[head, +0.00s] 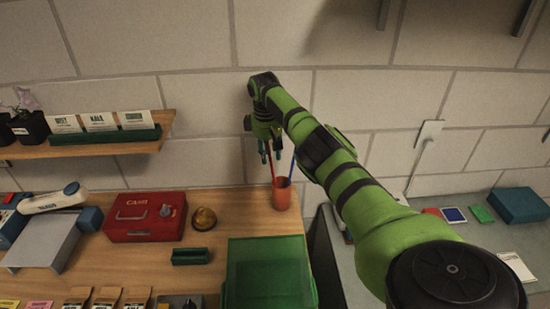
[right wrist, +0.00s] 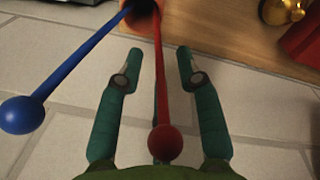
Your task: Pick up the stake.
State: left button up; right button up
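A red stake (head: 271,165) and a blue stake (head: 292,167) stand tilted in an orange cup (head: 281,196) at the back of the wooden counter. My right gripper (head: 266,152) is above the cup, at the red stake. In the right wrist view, the right gripper's fingers (right wrist: 158,56) are open, one on each side of the red stake (right wrist: 162,95), with gaps on both sides. The round-ended blue stake (right wrist: 70,70) is outside the fingers, to the left. The cup's rim (right wrist: 142,20) shows at the top. My left gripper is not in view.
The wall is close behind the cup. A brass bell (head: 204,219), a red cash box (head: 143,217) and a green crate (head: 266,238) stand on the counter. A shelf (head: 85,150) juts out at upper left. A gap separates the counter from the grey surface at right.

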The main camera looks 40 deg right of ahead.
jog(key=shift+a, duration=0.1)
grip_shut()
jog(key=shift+r, duration=0.1)
